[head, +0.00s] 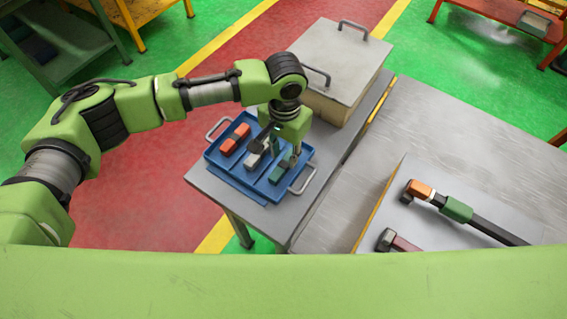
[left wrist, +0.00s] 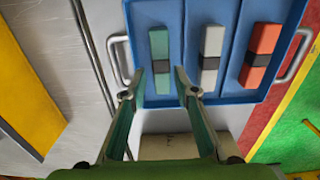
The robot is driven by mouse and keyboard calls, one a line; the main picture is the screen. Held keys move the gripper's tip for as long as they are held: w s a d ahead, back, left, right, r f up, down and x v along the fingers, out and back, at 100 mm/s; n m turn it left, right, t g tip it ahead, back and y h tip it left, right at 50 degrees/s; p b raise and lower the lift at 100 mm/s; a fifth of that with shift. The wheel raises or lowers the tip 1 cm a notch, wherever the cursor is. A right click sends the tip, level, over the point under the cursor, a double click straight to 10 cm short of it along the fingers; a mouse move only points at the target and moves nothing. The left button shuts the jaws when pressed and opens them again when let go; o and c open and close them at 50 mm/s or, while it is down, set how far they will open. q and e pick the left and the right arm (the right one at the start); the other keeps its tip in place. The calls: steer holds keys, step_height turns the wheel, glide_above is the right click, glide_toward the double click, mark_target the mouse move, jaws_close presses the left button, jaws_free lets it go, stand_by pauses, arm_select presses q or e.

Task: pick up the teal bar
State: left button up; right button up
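The teal bar (head: 281,173) lies in the right compartment of the blue tray (head: 247,192), with a dark band around its middle. In the left wrist view the teal bar (left wrist: 159,45) points away from me in the left compartment shown. My left gripper (head: 284,155) is over the tray, pointing down. In the left wrist view its two fingers (left wrist: 160,83) are open and empty, one on each side of the bar's near end in the picture. I cannot tell how far above the bar they are. My right gripper is not in view.
A white bar (left wrist: 211,50) and a red bar (left wrist: 262,52) lie in the other compartments. A grey lidded box (head: 335,60) stands behind the tray. A grey table (head: 440,125) at the right carries hammer-like tools (head: 458,210). The tray has metal handles at its ends.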

mark_target(283, 164)
arm_select(q)
step_height(283, 164, down, 4)
steer(key=shift+s+a+r+p, duration=0.1)
steer(key=shift+a+r+p, duration=0.1)
steer(key=shift+p, duration=0.4)
steer(key=shift+f, duration=0.35)
jaws_close()
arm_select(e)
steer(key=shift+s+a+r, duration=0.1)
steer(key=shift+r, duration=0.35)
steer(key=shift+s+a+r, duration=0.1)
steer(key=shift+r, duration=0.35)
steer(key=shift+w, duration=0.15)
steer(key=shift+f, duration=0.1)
